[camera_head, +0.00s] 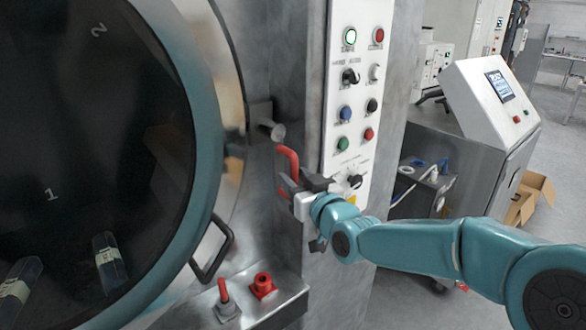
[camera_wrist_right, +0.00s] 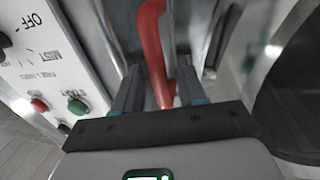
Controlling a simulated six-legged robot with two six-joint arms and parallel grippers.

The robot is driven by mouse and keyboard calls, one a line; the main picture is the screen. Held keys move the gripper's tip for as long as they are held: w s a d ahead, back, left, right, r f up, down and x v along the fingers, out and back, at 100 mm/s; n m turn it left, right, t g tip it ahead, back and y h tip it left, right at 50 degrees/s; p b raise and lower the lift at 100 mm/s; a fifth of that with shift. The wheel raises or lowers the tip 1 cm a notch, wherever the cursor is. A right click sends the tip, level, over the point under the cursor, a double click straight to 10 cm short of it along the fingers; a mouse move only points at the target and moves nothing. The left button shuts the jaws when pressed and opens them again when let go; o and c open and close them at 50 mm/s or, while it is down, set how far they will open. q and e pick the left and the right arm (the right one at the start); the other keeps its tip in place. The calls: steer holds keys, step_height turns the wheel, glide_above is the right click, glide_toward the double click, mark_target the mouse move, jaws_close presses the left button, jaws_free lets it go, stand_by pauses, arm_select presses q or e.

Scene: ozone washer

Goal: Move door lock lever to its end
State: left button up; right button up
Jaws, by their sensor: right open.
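The red door lock lever (camera_head: 288,160) stands out from the metal panel beside the round door (camera_head: 205,120). Its bent upper end shows above my right gripper (camera_head: 290,185). In the right wrist view the lever (camera_wrist_right: 153,45) runs down between the two fingers of my right gripper (camera_wrist_right: 155,88). The fingers are open, with a gap visible on each side of the lever. The lever's lower part is hidden behind the gripper body. My left gripper is not in view.
A control panel (camera_head: 357,100) with buttons and knobs is just right of the lever. A round metal knob (camera_head: 277,132) sticks out above it. The door's black handle (camera_head: 213,250) is lower left. A ledge with a red fitting (camera_head: 263,285) is below. A screen console (camera_head: 497,95) stands at right.

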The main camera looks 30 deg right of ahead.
steer(key=shift+w+d+r, duration=0.15)
steer(key=shift+w+r, duration=0.05)
steer(key=shift+w, duration=0.25)
steer(key=shift+w+f, duration=0.15)
steer(key=shift+w, duration=0.15)
steer(key=shift+s, duration=0.1)
jaws_close()
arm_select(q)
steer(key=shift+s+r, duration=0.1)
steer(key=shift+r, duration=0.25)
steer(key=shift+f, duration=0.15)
